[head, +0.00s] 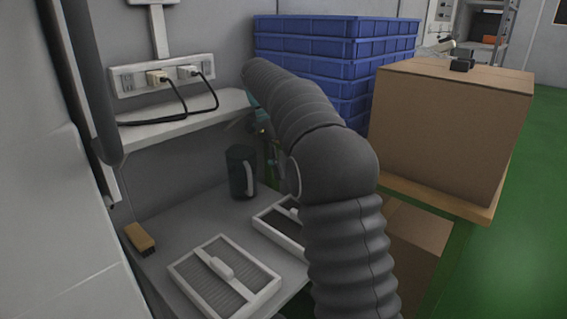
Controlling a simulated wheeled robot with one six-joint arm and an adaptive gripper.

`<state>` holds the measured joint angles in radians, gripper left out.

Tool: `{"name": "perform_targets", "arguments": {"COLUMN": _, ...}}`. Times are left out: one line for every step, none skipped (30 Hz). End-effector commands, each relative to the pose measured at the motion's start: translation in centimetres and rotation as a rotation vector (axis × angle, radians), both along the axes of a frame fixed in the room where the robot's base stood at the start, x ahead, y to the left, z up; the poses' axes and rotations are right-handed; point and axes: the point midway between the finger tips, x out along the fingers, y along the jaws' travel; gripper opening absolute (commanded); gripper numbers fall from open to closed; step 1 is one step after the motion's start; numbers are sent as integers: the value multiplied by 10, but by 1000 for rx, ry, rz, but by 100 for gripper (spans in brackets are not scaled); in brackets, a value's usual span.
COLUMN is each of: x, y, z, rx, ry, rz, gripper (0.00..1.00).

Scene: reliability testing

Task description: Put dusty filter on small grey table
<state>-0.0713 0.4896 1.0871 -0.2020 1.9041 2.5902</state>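Two white-framed filters lie flat on a grey tabletop (190,222). The nearer filter (242,290) has light grey pleats and a raised white handle. The farther filter (272,222) has a darker, dustier-looking face, and my sleeved arm hides its right part. I cannot tell whether this tabletop is the small grey table; no other grey table shows clearly. My gripper (270,150) is mostly hidden behind the grey ribbed sleeve, above the back of the tabletop. Its fingers and anything between them cannot be made out.
A black mug (241,172) stands behind the filters, and a wooden brush (139,239) lies at the left edge. A shelf (190,122) with plugged cables overhangs the back. Blue crates (330,45) and a large cardboard box (450,130) stand right. Green floor lies at far right.

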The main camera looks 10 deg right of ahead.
Motion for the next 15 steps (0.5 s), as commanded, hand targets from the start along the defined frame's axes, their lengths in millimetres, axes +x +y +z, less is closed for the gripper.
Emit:
{"name": "perform_targets", "arguments": {"x": 1, "y": 1, "z": 2, "rx": 0, "ry": -1, "rz": 0, "gripper": 43}}
{"name": "perform_targets", "arguments": {"x": 2, "y": 1, "z": 3, "rx": 0, "ry": -1, "rz": 0, "gripper": 43}}
{"name": "perform_targets", "arguments": {"x": 2, "y": 1, "z": 4, "rx": 0, "ry": 0, "rz": 0, "gripper": 43}}
{"name": "perform_targets", "arguments": {"x": 2, "y": 1, "z": 5, "rx": 0, "ry": 0, "rz": 0, "gripper": 43}}
{"name": "perform_targets", "arguments": {"x": 2, "y": 1, "z": 5, "rx": -1, "ry": 1, "rz": 0, "gripper": 43}}
{"name": "perform_targets", "arguments": {"x": 2, "y": 1, "z": 5, "rx": 0, "ry": 1, "rz": 1, "gripper": 43}}
{"name": "perform_targets", "arguments": {"x": 1, "y": 1, "z": 5, "rx": 1, "ry": 1, "rz": 4, "gripper": 43}}
{"name": "perform_targets", "arguments": {"x": 0, "y": 1, "z": 6, "rx": 4, "ry": 0, "rz": 10, "gripper": 43}}
{"name": "perform_targets", "arguments": {"x": -2, "y": 1, "z": 7, "rx": 11, "ry": -1, "rz": 27, "gripper": 43}}
{"name": "perform_targets", "arguments": {"x": -5, "y": 0, "z": 8, "rx": 19, "ry": -2, "rz": 44, "gripper": 43}}
{"name": "perform_targets", "arguments": {"x": -8, "y": 0, "z": 9, "rx": 29, "ry": -1, "rz": 69, "gripper": 43}}
{"name": "perform_targets", "arguments": {"x": -14, "y": -1, "z": 10, "rx": 46, "ry": -3, "rz": 112, "gripper": 43}}
{"name": "perform_targets", "arguments": {"x": -20, "y": -2, "z": 11, "rx": 62, "ry": -3, "rz": 153, "gripper": 43}}
{"name": "perform_targets", "arguments": {"x": -26, "y": -3, "z": 12, "rx": 79, "ry": -5, "rz": 200, "gripper": 43}}
{"name": "perform_targets", "arguments": {"x": -35, "y": -4, "z": 13, "rx": 105, "ry": -5, "rz": 269, "gripper": 43}}
